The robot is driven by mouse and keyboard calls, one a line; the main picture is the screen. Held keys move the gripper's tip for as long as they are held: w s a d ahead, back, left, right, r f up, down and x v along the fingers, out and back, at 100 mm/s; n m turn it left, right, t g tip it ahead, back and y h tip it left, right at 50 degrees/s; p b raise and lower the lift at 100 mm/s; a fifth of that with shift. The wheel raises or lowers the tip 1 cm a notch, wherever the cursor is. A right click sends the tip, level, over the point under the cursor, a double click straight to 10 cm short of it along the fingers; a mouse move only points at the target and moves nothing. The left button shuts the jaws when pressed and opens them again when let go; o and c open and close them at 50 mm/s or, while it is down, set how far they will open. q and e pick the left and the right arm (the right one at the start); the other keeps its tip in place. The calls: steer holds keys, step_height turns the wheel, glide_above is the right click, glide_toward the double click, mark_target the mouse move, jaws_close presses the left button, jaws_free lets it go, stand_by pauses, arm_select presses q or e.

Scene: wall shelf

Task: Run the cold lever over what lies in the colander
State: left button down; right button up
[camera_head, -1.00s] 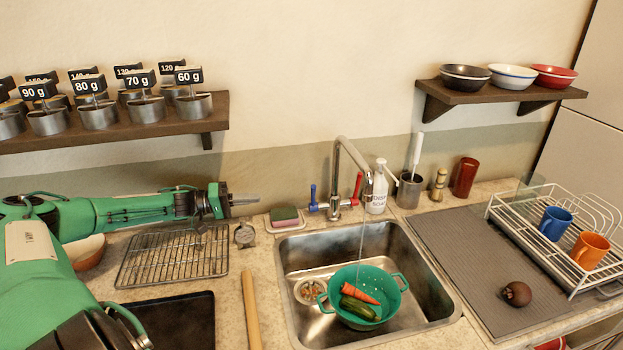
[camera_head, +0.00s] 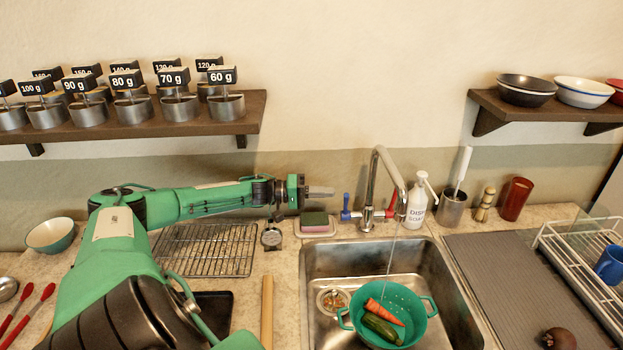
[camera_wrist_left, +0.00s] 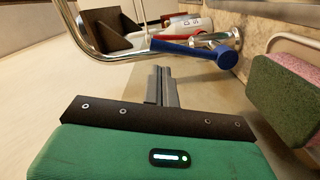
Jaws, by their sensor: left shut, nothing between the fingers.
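The tap (camera_head: 376,185) stands behind the sink, with a blue lever (camera_head: 346,203) on its left and a red lever (camera_head: 391,211) on its right. The blue lever stands upright. A thin stream of water falls from the spout into the green colander (camera_head: 416,323), which holds a carrot (camera_head: 384,311) and a green vegetable (camera_head: 381,328). My left gripper (camera_head: 333,192) is shut and empty, above the sponge and just left of the blue lever. In the left wrist view the blue lever (camera_wrist_left: 190,53) lies beyond my fingertips (camera_wrist_left: 162,70), apparently apart from them. My right gripper is out of view.
The sponge (camera_head: 315,219) lies on a dish below my left gripper. A small dial gauge (camera_head: 272,238) and wire rack (camera_head: 205,252) lie under my left arm. The soap bottle (camera_head: 416,203) stands right of the tap.

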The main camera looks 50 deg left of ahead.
arm_select(q)
steer(key=x, duration=0.3)
steer(key=shift+p, duration=0.3)
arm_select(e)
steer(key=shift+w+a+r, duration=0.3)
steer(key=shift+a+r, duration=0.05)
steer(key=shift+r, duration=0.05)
arm_select(q)
steer(key=shift+s, duration=0.1)
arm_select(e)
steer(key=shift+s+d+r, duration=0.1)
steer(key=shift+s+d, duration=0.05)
